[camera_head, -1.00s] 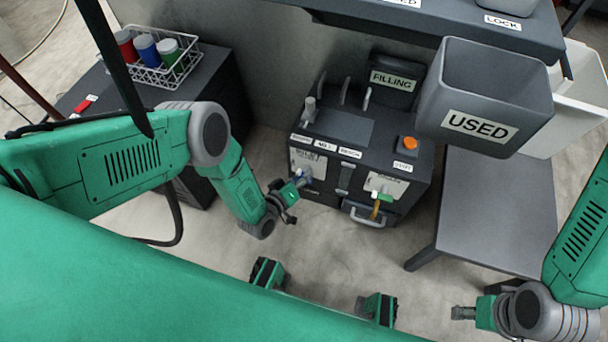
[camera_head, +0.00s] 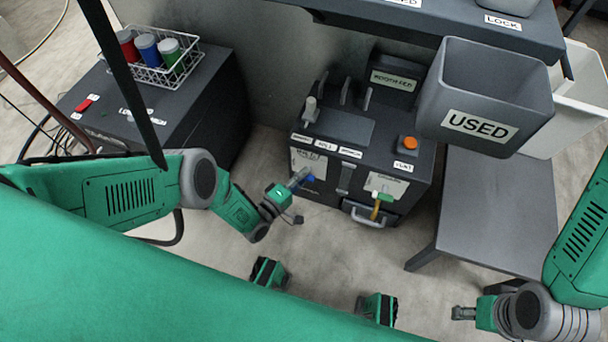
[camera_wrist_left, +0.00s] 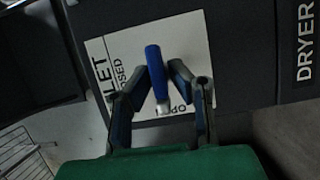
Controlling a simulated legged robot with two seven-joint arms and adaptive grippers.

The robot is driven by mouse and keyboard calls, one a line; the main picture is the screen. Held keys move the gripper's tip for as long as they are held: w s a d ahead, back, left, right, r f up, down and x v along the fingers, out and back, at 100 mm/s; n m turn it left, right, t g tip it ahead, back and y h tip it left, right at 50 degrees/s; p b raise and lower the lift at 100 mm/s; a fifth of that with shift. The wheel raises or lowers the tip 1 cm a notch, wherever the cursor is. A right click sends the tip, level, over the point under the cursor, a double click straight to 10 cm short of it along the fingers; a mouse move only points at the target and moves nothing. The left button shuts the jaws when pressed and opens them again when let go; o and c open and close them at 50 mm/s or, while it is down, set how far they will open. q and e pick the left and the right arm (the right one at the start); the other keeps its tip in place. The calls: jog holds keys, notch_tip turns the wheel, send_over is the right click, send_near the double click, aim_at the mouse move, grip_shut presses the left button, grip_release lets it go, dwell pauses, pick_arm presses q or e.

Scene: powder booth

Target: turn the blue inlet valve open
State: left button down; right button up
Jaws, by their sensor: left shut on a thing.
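The blue inlet valve handle (camera_head: 311,179) is on the front of the dark dryer machine, over a white inlet label (camera_head: 305,160). In the left wrist view the blue handle (camera_wrist_left: 153,60) lies between the two fingers of my left gripper (camera_wrist_left: 157,78), which is shut on it. The handle's metal end is near the label's lower edge, by the word OPEN; CLOSED reads at its left. In the head view my left gripper (camera_head: 298,180) reaches the valve from the left. My right gripper (camera_head: 463,313) is at lower right, away from the machine; its finger opening is unclear.
A second valve with a green and yellow handle (camera_head: 383,199) sits right of the inlet, above a drawer handle (camera_head: 367,218). An orange button (camera_head: 409,143) is on top. A grey USED bin (camera_head: 490,95) overhangs a table (camera_head: 495,205). A wire basket (camera_head: 165,68) holds coloured jars.

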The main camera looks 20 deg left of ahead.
pick_arm(q)
jog(key=shift+a+f+n, duration=0.2)
jog(key=shift+a+n, duration=0.05)
jog(key=shift+n, duration=0.05)
jog(key=c, duration=1.6)
grip_release()
jog(key=shift+s, duration=0.1)
jog(key=v, duration=1.1)
jog(key=shift+s, duration=0.35)
jog(key=shift+a, duration=0.15)
jog(key=shift+s, duration=0.1)
